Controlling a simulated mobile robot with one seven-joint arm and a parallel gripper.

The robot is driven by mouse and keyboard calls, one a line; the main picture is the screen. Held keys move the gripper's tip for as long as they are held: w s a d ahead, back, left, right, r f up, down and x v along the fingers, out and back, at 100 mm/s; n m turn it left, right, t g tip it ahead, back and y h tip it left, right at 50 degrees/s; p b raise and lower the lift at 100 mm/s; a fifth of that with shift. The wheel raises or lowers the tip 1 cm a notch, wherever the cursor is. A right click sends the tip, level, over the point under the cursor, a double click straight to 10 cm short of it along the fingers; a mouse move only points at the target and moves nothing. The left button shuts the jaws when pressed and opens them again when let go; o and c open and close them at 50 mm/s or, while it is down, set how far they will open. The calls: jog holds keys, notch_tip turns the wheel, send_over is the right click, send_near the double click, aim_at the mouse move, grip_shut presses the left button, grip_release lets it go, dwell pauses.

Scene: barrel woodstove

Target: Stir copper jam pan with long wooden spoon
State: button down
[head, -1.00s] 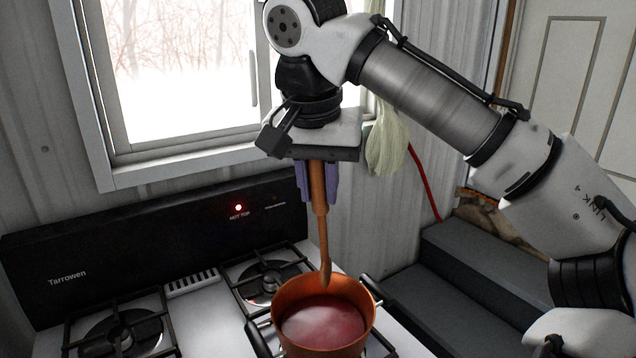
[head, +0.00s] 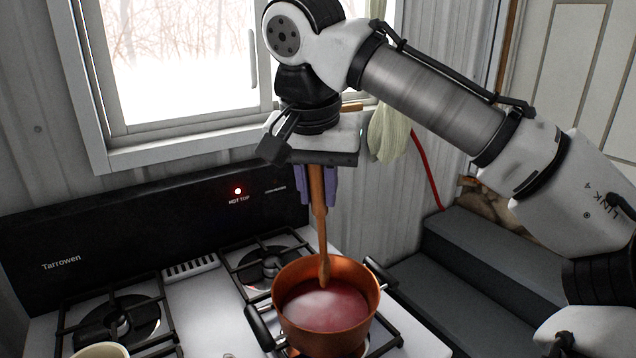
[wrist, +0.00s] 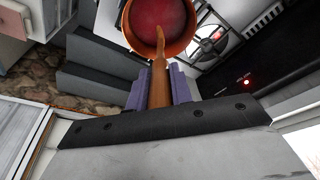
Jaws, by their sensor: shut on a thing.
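The copper jam pan (head: 293,318) stands on a burner of the stove, with dark red jam (head: 326,308) inside. In the wrist view the pan (wrist: 185,42) is at the top. My gripper (head: 317,188), with purple fingers, is shut on the long wooden spoon (head: 320,232) above the pan. The spoon hangs nearly upright, bowl end down. Its tip is inside the pan's outline at the far side of the jam; I cannot tell whether it touches the jam. The spoon (wrist: 158,85) also shows between the fingers in the wrist view.
The stove's black back panel (head: 130,235) has a lit red lamp (head: 238,191). Empty burners lie left (head: 118,322) and behind the pan (head: 268,262). A pale round rim (head: 100,350) shows at bottom left. Dark steps (head: 470,262) are at right; a pale cloth (head: 390,130) hangs behind my arm.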

aim_at(321, 243)
notch_tip(321, 243, down, 10)
jog(key=b, duration=0.6)
dwell(0.4)
dwell(0.4)
jog(key=shift+w+d+r+p, duration=0.15)
jog(key=shift+d+r+p, duration=0.05)
jog(key=shift+p, duration=0.4)
jog(key=w+d+p, duration=0.1)
jog(key=d+p, duration=0.1)
jog(key=p, duration=0.6)
jog(key=shift+w+f, duration=0.1)
jog(key=shift+w, duration=0.1)
jog(key=shift+w+a+f, duration=0.1)
jog(key=shift+f, duration=0.05)
